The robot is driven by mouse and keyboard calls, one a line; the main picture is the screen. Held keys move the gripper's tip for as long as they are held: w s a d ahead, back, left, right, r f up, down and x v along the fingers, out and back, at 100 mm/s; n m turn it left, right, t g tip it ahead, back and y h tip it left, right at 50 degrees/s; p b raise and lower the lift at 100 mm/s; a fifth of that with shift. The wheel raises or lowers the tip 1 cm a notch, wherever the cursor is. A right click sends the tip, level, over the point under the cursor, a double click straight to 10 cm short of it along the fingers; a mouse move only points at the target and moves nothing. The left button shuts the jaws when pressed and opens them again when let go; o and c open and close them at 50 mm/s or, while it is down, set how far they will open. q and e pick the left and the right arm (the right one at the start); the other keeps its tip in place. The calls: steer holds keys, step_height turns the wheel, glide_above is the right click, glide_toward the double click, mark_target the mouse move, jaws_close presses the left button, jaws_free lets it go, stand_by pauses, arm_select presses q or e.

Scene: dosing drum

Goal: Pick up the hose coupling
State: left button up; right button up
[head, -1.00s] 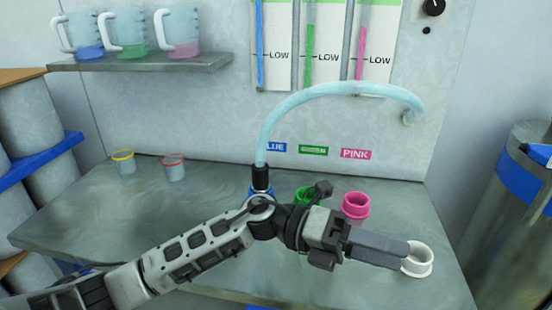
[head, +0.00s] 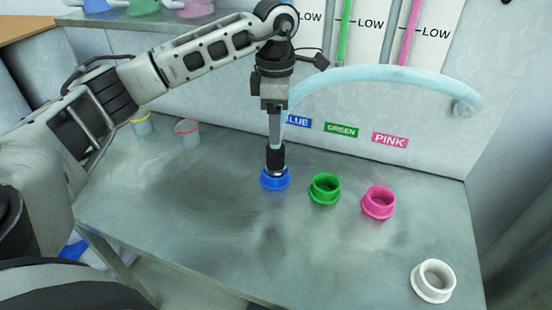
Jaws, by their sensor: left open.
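The black hose coupling (head: 275,160) stands upright in the blue ring socket (head: 275,181) on the metal table. The pale blue hose (head: 395,75) arches from the wall at the right towards the coupling; its lower end is partly hidden behind my left gripper. My left gripper (head: 274,143) points straight down at the coupling, with its fingertips at the coupling's top. It is open, though the fingers overlap in this view and the gap between them is hidden. I cannot tell whether the fingers touch the coupling. My right gripper is not in view.
Green (head: 325,189) and pink (head: 378,203) ring sockets stand right of the blue one, and a white ring (head: 433,281) is near the front right. Small cups with yellow (head: 141,123) and red (head: 188,133) rims stand at the back left. The table's left middle is clear.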

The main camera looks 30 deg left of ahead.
mark_target(276, 149)
arm_select(q)
step_height(276, 149, down, 3)
steer(key=shift+f, duration=0.15)
steer(key=f+p, duration=0.1)
steer(key=f, duration=0.1)
steer(key=f+p, duration=0.1)
steer(key=f, duration=0.1)
steer(key=shift+s+d+f, duration=0.15)
steer(key=shift+s+f, duration=0.05)
steer(key=shift+f, duration=0.5)
jaws_close()
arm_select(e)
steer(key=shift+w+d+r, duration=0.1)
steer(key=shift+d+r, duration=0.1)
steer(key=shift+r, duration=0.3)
arm_select(q)
steer(key=shift+r, duration=0.15)
